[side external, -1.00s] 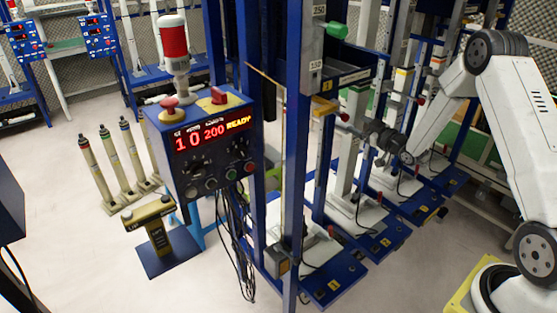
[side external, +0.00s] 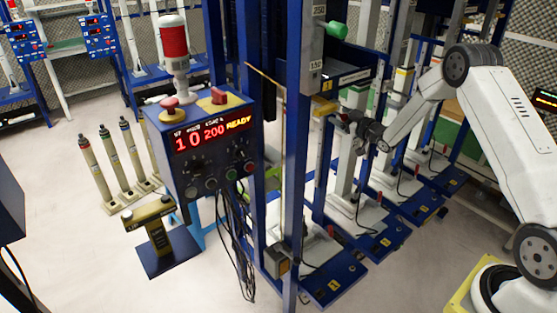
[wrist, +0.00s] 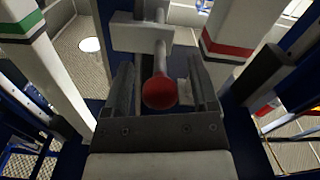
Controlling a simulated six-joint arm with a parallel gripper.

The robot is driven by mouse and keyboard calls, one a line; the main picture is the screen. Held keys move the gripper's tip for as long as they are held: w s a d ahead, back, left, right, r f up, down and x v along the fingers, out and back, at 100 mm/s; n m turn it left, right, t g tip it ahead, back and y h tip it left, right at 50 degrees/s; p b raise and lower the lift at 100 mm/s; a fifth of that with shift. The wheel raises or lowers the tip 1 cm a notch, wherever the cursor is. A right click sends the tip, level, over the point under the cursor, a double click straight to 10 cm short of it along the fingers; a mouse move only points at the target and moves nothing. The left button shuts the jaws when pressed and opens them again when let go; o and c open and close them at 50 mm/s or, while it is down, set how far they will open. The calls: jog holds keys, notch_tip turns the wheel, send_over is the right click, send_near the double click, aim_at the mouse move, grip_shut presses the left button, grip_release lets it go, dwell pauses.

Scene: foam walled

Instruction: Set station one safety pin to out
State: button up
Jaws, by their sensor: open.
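The safety pin is a grey rod with a red ball knob (wrist: 160,92), in the wrist view. Its rod runs up into a pale bracket (wrist: 140,38) on the frame. My gripper (wrist: 162,75) is open, with one dark finger on each side of the knob and rod. Gaps show on both sides, so the fingers do not appear to press on it. The knob cannot be made out clearly there.
A blue control box (side external: 205,145) reads "10 200 READY", left of the blue post (side external: 297,150). Further stations stand in a row behind.

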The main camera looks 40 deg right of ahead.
jog(key=shift+w, duration=0.15)
grip_shut()
dwell(1.4)
